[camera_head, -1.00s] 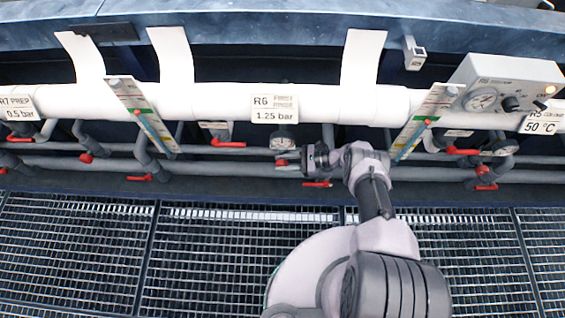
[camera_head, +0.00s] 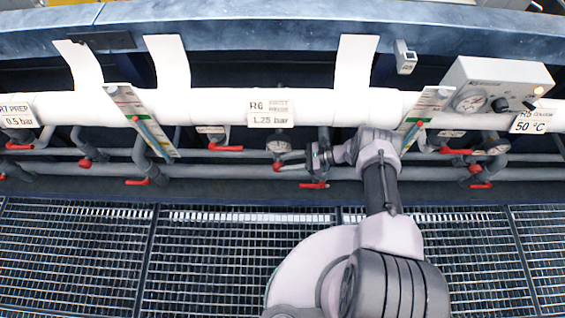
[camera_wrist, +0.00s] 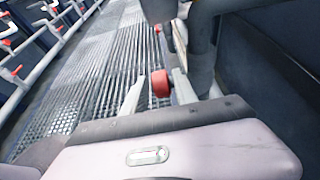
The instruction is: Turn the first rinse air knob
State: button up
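The R6 label (camera_head: 271,112) reads first rinse, 1.25 bar, and hangs on the white pipe. Below it are a round gauge (camera_head: 279,147) and a red handle (camera_head: 290,167). A second red handle (camera_head: 314,185) sits lower, just under my gripper. My gripper (camera_head: 308,157) is at the pipes right of the gauge, its fingers small in the head view. In the wrist view my gripper (camera_wrist: 158,92) is open, with its two pale fingers apart and a red knob (camera_wrist: 160,83) between or just beyond them. I cannot tell whether they touch it.
Grey pipes with more red handles (camera_head: 225,147) run along the rack on both sides. Slanted flow gauges (camera_head: 141,119) flank the R6 section. A control box (camera_head: 497,84) with a dial stands at the right. Metal grating (camera_head: 80,250) covers the floor in front.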

aim_at(274, 165)
jog(key=b+x, duration=0.1)
jog(key=x, duration=0.6)
jog(key=shift+f, duration=0.1)
grip_shut()
jog(key=shift+d+r+y, duration=0.1)
jog(key=shift+r+y, duration=0.1)
jog(key=shift+y, duration=0.6)
grip_release()
jog(key=v, duration=0.7)
jog(key=shift+s+d, duration=0.1)
jog(key=shift+d, duration=0.2)
